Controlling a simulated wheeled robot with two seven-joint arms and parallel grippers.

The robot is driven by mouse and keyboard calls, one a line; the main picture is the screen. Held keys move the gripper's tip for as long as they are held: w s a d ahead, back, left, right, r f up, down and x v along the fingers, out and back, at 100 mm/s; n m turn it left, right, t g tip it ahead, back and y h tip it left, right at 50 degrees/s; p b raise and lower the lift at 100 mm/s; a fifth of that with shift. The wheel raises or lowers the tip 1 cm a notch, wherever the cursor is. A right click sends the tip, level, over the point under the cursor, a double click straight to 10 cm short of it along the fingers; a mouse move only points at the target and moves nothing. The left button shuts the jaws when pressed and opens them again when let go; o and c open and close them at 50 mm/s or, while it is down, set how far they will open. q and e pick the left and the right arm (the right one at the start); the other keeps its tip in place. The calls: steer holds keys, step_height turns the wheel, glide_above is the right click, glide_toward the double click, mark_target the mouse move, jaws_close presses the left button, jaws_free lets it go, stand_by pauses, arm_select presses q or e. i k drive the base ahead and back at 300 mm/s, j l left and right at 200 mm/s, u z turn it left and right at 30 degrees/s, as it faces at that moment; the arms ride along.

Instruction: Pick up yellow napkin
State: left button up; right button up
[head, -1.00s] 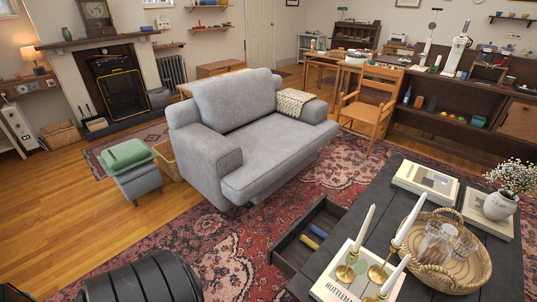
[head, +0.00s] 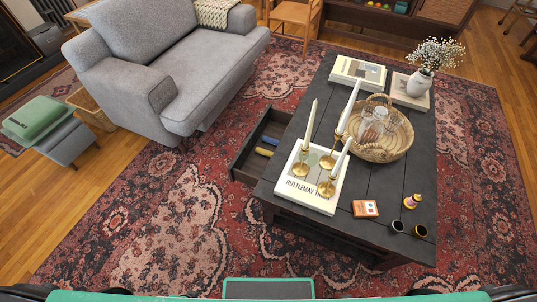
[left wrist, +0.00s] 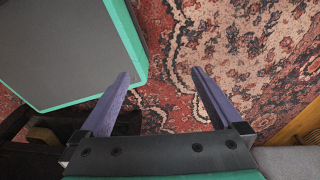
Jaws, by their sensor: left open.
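A small yellow roll (head: 264,153), which looks like the yellow napkin, lies in the open drawer of the dark coffee table in the head view. A blue roll (head: 270,140) lies just behind it in the same drawer (head: 237,162). My left gripper (left wrist: 161,73) shows only in the left wrist view. Its two purple fingers are spread apart and empty above the patterned rug, well away from the drawer. The napkin is not seen in the left wrist view. My right gripper is in neither view.
The coffee table (head: 392,180) carries books with candlesticks, a wicker tray (head: 401,140) with glasses, a vase (head: 420,84) and small items. A grey armchair (head: 150,60) stands behind left of the drawer. The rug (head: 190,235) in front is clear.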

mark_target(260, 150)
steer(key=z, duration=1)
steer(key=j+z, duration=0.75)
steer(key=k+j+z, duration=0.15)
steer(key=j+z, duration=0.25)
steer(key=k+j+z, duration=0.15)
steer(key=j+z, duration=0.2)
